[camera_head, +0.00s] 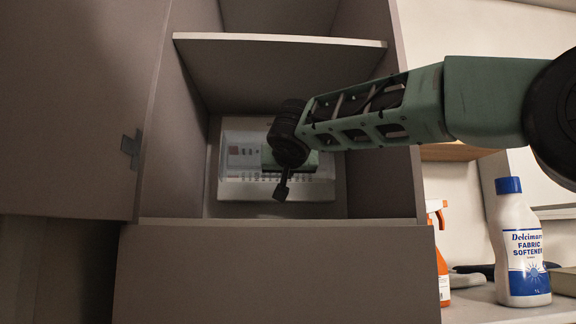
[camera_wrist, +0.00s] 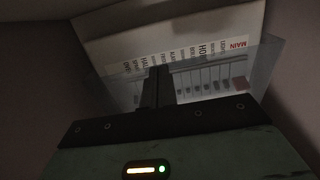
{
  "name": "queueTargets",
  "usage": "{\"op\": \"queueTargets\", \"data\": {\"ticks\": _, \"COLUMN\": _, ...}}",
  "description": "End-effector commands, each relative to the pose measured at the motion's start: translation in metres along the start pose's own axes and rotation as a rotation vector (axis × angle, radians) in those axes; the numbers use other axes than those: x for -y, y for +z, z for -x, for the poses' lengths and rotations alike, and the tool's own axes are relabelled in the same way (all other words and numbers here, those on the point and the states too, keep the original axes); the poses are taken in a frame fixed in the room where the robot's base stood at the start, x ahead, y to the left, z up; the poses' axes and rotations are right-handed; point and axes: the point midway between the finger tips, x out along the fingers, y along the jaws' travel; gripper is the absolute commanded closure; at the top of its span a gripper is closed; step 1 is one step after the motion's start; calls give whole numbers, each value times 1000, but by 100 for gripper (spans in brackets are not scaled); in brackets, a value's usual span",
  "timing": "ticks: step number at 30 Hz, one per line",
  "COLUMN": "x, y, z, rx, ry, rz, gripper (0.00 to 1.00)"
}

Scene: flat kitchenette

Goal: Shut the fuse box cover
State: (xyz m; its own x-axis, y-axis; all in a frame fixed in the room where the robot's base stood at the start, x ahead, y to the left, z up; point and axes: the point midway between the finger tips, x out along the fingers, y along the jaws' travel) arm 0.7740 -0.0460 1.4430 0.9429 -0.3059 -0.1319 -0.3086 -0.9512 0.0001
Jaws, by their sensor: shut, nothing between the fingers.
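The white fuse box (camera_head: 238,190) is set in the back wall of the cabinet's lower compartment. Its labels and row of switches show in the wrist view, with the white label panel (camera_wrist: 120,45) behind. A clear, see-through cover (camera_wrist: 262,66) spans the switches in the wrist view, its slanted edges extending past both ends of the row. How far it stands from the box is hard to tell. My gripper (camera_head: 281,192) is inside the compartment, in front of the box's lower middle. Its fingers (camera_wrist: 159,72) are shut and empty, overlapping the cover in view; contact is unclear.
A shelf (camera_head: 280,40) lies above my arm, and compartment walls stand on both sides. The cabinet door (camera_head: 70,110) is open at left. A fabric softener bottle (camera_head: 521,245) and an orange spray bottle (camera_head: 441,255) stand on the counter at right.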

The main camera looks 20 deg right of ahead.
Motion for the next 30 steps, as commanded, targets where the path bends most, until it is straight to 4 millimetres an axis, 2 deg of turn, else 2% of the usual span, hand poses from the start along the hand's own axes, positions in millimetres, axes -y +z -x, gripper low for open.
{"op": "queueTargets", "data": {"ticks": 1, "x": 0, "y": 9, "z": -4, "rx": -18, "ry": 0, "rz": 1, "gripper": 100}}
{"op": "queueTargets", "data": {"ticks": 15, "x": 0, "y": 13, "z": -19, "rx": -33, "ry": 1, "rz": 0, "gripper": 100}}
{"op": "queueTargets", "data": {"ticks": 30, "x": 0, "y": 13, "z": -22, "rx": -32, "ry": 0, "rz": 1, "gripper": 100}}
